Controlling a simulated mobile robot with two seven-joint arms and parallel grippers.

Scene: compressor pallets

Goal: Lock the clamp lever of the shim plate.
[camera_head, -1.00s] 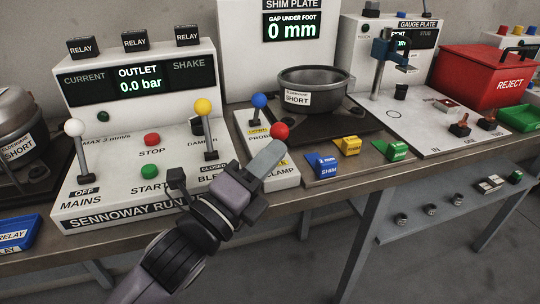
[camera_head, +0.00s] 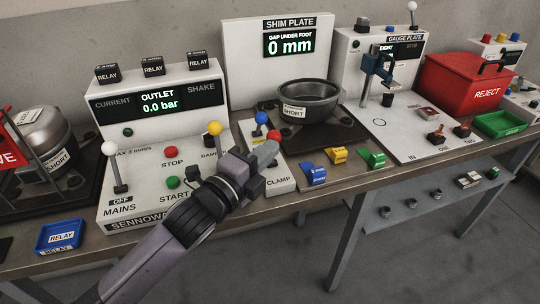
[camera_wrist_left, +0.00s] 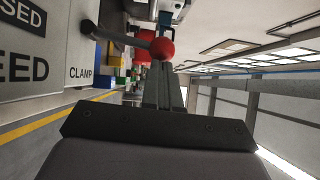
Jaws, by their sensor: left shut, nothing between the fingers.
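The clamp lever has a red ball knob (camera_head: 274,135) and stands on the narrow white panel marked CLAMP (camera_head: 280,184), in front of the shim plate station (camera_head: 277,62). My left gripper (camera_head: 266,153) is shut and empty, with its fingertips right at the red knob. In the left wrist view the red knob (camera_wrist_left: 162,48) sits just beyond the shut fingertips (camera_wrist_left: 162,72), and its dark rod runs off to the left. I cannot tell whether they touch. My gripper hides the lower lever in the head view. My right gripper is out of view.
A blue-knobbed lever (camera_head: 262,118) stands close behind the clamp lever, and a yellow-knobbed lever (camera_head: 214,129) to its left. A dark pot (camera_head: 308,98) sits behind on the shim plate station. Blue, yellow and green shims (camera_head: 338,155) lie to the right.

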